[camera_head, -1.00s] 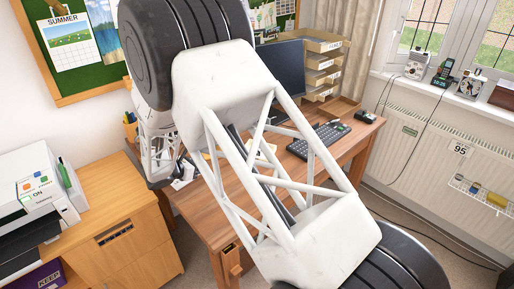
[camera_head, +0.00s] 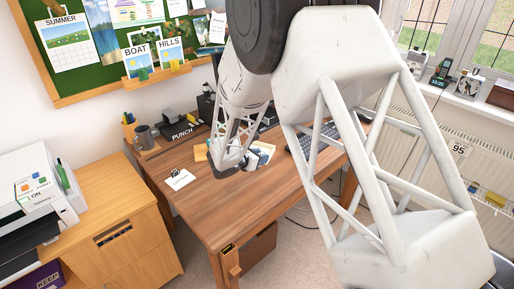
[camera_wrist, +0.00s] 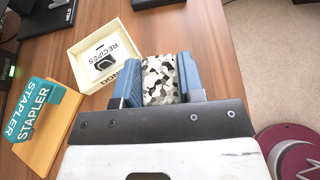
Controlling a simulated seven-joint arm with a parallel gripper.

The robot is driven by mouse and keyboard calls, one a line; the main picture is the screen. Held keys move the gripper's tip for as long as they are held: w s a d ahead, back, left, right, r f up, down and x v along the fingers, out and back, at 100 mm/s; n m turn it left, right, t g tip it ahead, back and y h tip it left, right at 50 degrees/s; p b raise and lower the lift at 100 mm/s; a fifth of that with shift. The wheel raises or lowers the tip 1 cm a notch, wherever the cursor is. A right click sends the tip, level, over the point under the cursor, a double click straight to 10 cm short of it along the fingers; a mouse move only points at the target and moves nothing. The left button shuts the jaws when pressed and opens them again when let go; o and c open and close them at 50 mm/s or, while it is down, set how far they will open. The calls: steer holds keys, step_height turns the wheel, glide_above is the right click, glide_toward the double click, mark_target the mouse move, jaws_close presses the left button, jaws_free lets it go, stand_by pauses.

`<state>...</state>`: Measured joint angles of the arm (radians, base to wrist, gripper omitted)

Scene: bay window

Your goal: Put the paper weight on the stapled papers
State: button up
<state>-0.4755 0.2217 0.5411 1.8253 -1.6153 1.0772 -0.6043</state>
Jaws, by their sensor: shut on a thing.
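My gripper (camera_wrist: 159,70) is shut on a black, white and grey speckled block, which I take to be the paper weight (camera_wrist: 161,82). The block sits between the two blue fingers in the wrist view. A small white paper (camera_head: 180,179) with a dark clip-like mark lies on the desk's left part, left of my gripper. I cannot tell whether it is the stapled papers.
A cream RECIPES tray (camera_wrist: 78,55) lies just beyond my fingers to the left.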

steer(key=shift+w+d, duration=0.1)
steer(key=shift+w, duration=0.05)
stand_by(0.3)
steer(key=w+a, duration=0.1)
steer(key=w, duration=0.4)
steer(key=w+a+f, duration=0.1)
steer(key=w, duration=0.4)
steer(key=w+a, duration=0.2)
steer(key=w, duration=0.3)
steer(key=shift+w+f, duration=0.1)
steer(key=shift+f, duration=0.1)
steer(key=shift+f, duration=0.15)
steer(key=shift+f, duration=1.65)
steer(key=shift+f, duration=0.15)
steer(key=o, duration=1)
steer(key=shift+a+r, duration=0.2)
steer(key=shift+r, duration=0.05)
steer(key=v, duration=1.1)
steer(key=shift+s+a+r, duration=0.15)
steer(key=shift+s+a, duration=0.05)
steer(key=shift+s, duration=0.15)
